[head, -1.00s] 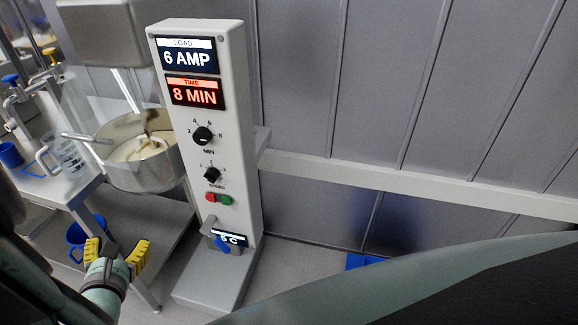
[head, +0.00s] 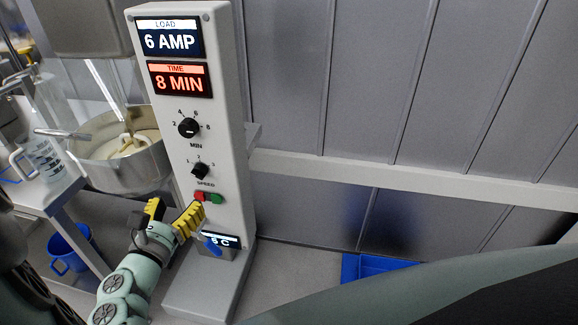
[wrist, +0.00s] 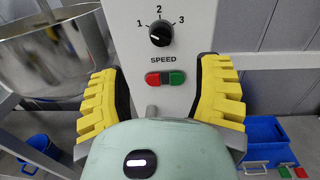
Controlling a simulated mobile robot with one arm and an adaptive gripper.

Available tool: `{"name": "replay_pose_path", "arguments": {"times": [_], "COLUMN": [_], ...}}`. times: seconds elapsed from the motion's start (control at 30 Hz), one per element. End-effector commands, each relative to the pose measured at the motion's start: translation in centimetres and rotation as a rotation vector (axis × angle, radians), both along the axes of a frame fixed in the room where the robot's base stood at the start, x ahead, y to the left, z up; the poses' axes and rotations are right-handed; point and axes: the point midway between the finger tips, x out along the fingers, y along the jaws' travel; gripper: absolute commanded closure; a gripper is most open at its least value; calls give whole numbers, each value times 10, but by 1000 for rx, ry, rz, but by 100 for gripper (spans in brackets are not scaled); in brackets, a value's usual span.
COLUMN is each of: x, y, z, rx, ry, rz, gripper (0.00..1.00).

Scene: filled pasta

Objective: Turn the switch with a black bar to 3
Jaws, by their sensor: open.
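The SPEED switch, a black knob (head: 200,171) with marks 1, 2 and 3, is on the grey control column (head: 222,120). In the wrist view the SPEED switch (wrist: 160,33) shows a short pale mark on its left part; I cannot tell surely which number it points at. My gripper (head: 174,208) is open and empty, below and left of the switch. In the wrist view its yellow ribbed fingers (wrist: 158,76) stand either side of the column, apart from the knob. A second black knob (head: 188,128), marked MIN, sits above.
Red (head: 199,197) and green (head: 216,198) buttons sit just under the switch. A blue lever (head: 212,245) is lower on the column. A steel mixer bowl (head: 130,165) stands close left. A blue bin (head: 380,269) is on the floor at right.

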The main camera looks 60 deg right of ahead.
Motion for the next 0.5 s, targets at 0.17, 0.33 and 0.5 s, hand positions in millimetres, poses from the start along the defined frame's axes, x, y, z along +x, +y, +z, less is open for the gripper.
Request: {"name": "replay_pose_path", "arguments": {"times": [0.17,0.33,0.5], "x": [11,23,32], "y": [-32,-57,-75], "z": [2,2,1], "rx": [0,-2,1], "ry": [-1,0,-3], "rz": [-14,-13,-9], "gripper": [35,35,35]}}
